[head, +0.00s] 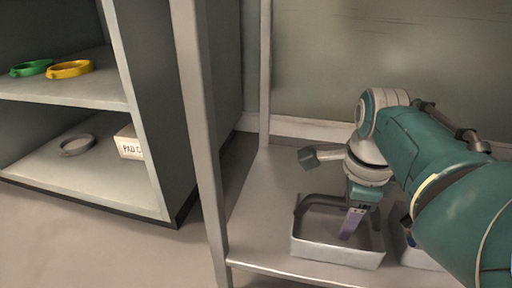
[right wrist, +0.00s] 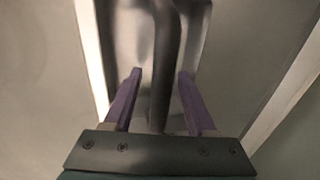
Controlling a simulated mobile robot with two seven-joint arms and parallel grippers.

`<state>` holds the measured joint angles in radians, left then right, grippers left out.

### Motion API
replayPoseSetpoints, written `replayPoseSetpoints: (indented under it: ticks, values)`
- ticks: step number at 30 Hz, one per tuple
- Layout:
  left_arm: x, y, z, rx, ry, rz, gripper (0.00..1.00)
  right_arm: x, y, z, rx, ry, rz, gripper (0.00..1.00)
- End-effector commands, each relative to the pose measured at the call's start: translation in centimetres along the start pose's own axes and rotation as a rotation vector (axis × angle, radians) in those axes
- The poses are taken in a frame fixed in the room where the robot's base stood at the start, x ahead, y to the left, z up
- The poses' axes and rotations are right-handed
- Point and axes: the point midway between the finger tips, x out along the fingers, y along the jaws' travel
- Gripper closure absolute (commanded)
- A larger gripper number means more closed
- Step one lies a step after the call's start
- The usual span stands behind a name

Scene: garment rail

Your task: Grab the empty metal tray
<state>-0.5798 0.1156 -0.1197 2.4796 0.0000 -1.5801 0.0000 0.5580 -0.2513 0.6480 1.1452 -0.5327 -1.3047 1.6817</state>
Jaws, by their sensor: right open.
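A grey metal tray (head: 335,254) with a dark arched handle (head: 318,199) stands on the lower shelf of the rail. My right gripper (head: 351,222) reaches down into it, and one purple finger shows inside the tray. In the right wrist view my right gripper (right wrist: 156,88) is open. Its two purple fingers stand on either side of the dark handle bar (right wrist: 161,70), with gaps visible beside the bar. The tray's shiny inside (right wrist: 195,20) shows behind it; I see no contents there. My left gripper is not in view.
A second tray (head: 419,257) sits to the right, mostly hidden by my right arm. A rail post (head: 203,140) stands left of the tray. Bare shelf (head: 257,215) lies left of the tray.

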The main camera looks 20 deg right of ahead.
Motion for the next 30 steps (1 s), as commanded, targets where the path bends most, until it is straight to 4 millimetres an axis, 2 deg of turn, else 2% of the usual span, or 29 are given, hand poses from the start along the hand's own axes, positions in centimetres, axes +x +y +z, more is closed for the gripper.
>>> replayPoseSetpoints:
  ticks: [5, 20, 30]
  values:
    - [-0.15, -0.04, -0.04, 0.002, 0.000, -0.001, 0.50, -0.17, -0.05, 0.03, 0.000, -0.001, 0.000, 0.43]
    - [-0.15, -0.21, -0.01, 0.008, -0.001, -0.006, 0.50, -0.15, -0.01, 0.04, 0.000, -0.001, 0.000, 0.99]
    - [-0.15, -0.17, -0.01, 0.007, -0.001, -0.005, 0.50, -0.14, 0.00, 0.03, 0.000, -0.001, 0.001, 1.00]
